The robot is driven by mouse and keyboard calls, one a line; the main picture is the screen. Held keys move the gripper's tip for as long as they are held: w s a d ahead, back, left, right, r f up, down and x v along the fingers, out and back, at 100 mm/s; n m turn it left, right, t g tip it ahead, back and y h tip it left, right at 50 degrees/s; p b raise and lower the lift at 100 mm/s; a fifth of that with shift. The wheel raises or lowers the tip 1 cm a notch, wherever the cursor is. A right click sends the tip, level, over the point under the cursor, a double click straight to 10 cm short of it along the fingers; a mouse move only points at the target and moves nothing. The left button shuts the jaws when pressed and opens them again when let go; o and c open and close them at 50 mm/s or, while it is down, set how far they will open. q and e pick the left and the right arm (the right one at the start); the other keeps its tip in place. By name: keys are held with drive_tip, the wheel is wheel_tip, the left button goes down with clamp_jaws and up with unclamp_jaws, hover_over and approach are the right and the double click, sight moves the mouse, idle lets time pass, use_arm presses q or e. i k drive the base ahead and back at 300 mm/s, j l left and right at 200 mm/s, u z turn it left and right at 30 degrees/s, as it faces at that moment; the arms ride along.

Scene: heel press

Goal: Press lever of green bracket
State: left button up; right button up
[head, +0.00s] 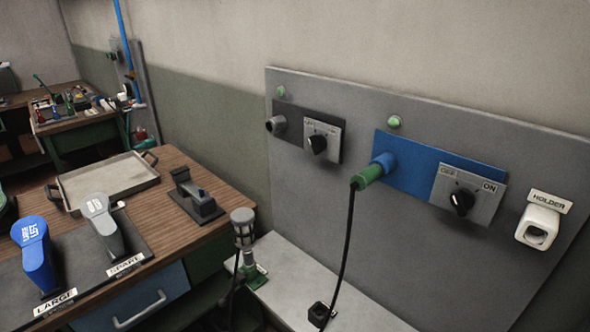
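A small green bracket (253,275) stands on the pale grey ledge at the lower middle, between the wooden bench and the wall panel. A grey cylindrical tool (242,222) with a rounded head stands upright above it, with a dark cable. I cannot make out a lever on the bracket at this size. Neither of my grippers shows in the head view.
The wooden bench (200,165) carries a metal tray (110,180), a dark clamp-like device (195,195), and blue (33,250) and grey (103,222) tools. A green plug (367,176) with a hanging black cable sits in the blue wall socket panel. A white holder (540,227) is at right.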

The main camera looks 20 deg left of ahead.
sight(222, 301)
drive_tip(key=k+j+u, duration=0.1)
drive_tip(key=j+u, duration=0.7)
